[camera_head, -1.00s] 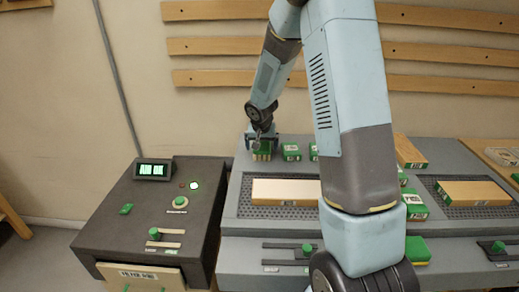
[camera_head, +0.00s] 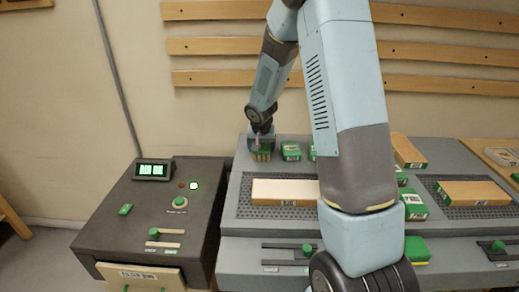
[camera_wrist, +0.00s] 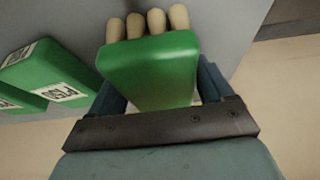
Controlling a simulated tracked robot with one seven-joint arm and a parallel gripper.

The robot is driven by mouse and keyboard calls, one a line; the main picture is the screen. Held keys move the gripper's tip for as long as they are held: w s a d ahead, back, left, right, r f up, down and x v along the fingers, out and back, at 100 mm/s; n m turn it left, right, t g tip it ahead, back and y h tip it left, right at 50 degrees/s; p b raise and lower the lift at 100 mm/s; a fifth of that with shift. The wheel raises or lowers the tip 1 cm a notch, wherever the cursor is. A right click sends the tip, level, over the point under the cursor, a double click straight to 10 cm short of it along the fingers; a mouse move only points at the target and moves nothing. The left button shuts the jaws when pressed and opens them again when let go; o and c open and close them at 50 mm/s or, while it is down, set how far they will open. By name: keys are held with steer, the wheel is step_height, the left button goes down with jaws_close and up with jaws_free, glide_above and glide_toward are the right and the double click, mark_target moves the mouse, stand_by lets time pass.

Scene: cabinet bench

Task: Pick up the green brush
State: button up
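The green brush (camera_wrist: 155,65) has a green block body and several stubby tan bristle tufts. In the head view the brush (camera_head: 262,154) stands at the back left of the grey bench, bristles toward the camera. My gripper (camera_head: 262,142) is right at it from above. In the wrist view my gripper (camera_wrist: 160,95) has one finger on each side of the brush body. A narrow light gap shows beside the body near the fingers, so the gripper looks open around it. The fingertips are partly hidden by the brush.
Green boxes with white labels (camera_head: 291,151) stand just right of the brush; one shows close by in the wrist view (camera_wrist: 48,72). A pale block (camera_head: 285,190) lies on the perforated tray in front. A dark control box (camera_head: 150,215) stands left. The wall is close behind.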

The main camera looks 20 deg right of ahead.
steer(key=c, duration=0.8)
steer(key=shift+r, duration=0.15)
steer(key=r, duration=0.4)
steer(key=shift+s, duration=0.25)
steer(key=s+r, duration=0.4)
steer(key=r, duration=0.1)
steer(key=shift+s+d+r, duration=0.1)
steer(key=shift+s+d, duration=0.1)
steer(key=shift+s, duration=0.05)
steer(key=s+r, duration=0.1)
steer(key=s, duration=0.2)
steer(key=s+r, duration=0.1)
steer(key=s, duration=0.2)
steer(key=s+r, duration=0.1)
steer(key=s, duration=0.2)
steer(key=shift+d+r, duration=0.25)
steer(key=shift+r, duration=0.15)
